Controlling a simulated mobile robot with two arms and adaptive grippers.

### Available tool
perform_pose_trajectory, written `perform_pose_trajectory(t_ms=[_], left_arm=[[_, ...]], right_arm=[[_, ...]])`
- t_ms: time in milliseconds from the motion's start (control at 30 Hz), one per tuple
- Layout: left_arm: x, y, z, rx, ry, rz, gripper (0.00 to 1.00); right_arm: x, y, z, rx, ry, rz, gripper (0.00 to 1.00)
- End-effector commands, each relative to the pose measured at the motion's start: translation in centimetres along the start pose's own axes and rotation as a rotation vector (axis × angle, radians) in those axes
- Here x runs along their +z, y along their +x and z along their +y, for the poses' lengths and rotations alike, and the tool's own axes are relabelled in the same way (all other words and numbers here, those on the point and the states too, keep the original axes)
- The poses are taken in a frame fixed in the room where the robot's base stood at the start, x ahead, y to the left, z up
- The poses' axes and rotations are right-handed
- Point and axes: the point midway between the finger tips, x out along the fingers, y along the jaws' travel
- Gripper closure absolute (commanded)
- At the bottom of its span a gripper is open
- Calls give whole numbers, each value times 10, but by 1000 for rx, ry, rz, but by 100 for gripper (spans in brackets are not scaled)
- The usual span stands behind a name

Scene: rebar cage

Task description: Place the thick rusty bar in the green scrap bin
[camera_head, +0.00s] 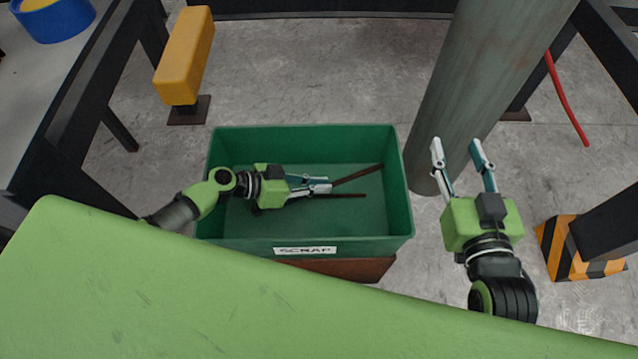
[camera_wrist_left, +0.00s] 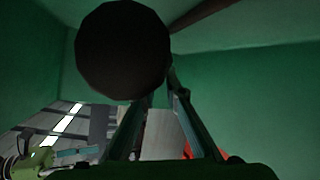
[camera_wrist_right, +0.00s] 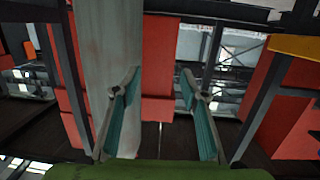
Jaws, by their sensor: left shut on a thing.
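The green scrap bin (camera_head: 395,215) stands in the middle of the head view, with a SCRAP label on its front. My left gripper (camera_head: 322,187) reaches inside it from the left and is shut on the thick rusty bar (camera_head: 358,175), which slants up to the right within the bin walls. In the left wrist view the bar's dark round end (camera_wrist_left: 122,50) is close to the camera and covers part of the fingertips. A second dark line lies below the bar; I cannot tell if it is another bar or a shadow. My right gripper (camera_head: 457,145) is open and empty, right of the bin.
A yellow post (camera_head: 185,55) stands behind left, beside a table (camera_head: 35,90) with a blue container (camera_head: 55,20). A striped orange-black block (camera_head: 560,250) is at right. Floor behind the bin is clear.

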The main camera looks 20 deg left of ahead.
Motion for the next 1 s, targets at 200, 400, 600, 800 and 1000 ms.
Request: perform_pose_trajectory(t_ms=[200, 400, 600, 800, 1000], left_arm=[[-1, 0, 0, 0, 1, 4, 100], [-1, 1, 0, 0, 1, 4, 100], [0, 1, -1, 0, 1, 4, 100], [1, 2, -1, 0, 1, 4, 100], [1, 2, -1, 0, 1, 4, 100]], right_arm=[[-6, 1, -1, -2, 0, 28, 60], [-12, 2, -2, -4, 0, 54, 60], [-19, 2, -3, -6, 0, 84, 60], [-26, 2, -3, -7, 0, 113, 60], [-30, 2, -4, -9, 1, 136, 60]])
